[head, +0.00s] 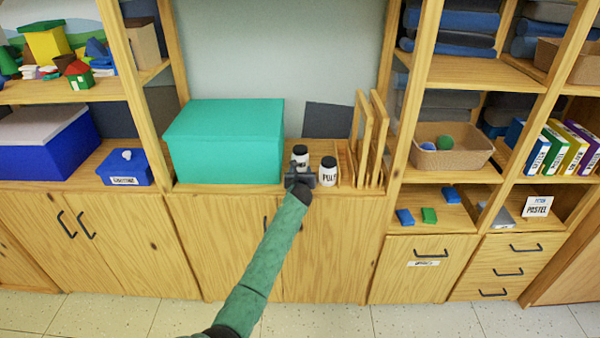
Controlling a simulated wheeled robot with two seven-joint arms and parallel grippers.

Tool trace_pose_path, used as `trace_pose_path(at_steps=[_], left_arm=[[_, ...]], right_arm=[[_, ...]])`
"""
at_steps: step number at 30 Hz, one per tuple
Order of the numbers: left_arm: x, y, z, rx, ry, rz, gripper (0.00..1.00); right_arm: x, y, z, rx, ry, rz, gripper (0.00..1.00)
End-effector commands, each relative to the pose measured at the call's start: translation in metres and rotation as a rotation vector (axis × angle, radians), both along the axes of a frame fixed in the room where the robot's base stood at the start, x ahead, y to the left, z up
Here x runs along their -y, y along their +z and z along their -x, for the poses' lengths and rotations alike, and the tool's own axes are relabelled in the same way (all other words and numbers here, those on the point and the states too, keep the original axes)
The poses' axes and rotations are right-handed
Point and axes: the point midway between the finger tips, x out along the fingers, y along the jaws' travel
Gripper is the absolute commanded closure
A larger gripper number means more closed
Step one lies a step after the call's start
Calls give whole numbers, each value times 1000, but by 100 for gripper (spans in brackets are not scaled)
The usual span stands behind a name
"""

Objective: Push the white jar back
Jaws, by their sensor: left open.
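My left gripper is open at the counter's front edge, at the end of my green arm. I cannot tell whether it touches either jar. My right gripper is not in view.
A large teal box (226,142) stands close on the left. A wooden rack with upright panels (370,140) stands close on the right. A dark grey panel (327,120) leans on the back wall behind the jars. Shelves with boxes, a basket (451,152) and books flank the counter.

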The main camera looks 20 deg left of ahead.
Motion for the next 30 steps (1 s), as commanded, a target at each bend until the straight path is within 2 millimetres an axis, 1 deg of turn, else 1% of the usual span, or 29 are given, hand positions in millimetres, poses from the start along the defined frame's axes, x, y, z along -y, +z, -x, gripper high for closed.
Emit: trace_pose_path(at_steps=[6, 11, 30], left_arm=[[0, 0, 0, 0, 0, 0, 51], [-1, 0, -2, 0, 0, 0, 51], [-8, -1, -27, 0, 0, -1, 51]], right_arm=[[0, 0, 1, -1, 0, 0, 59], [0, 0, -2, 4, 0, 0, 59], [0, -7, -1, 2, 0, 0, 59]])
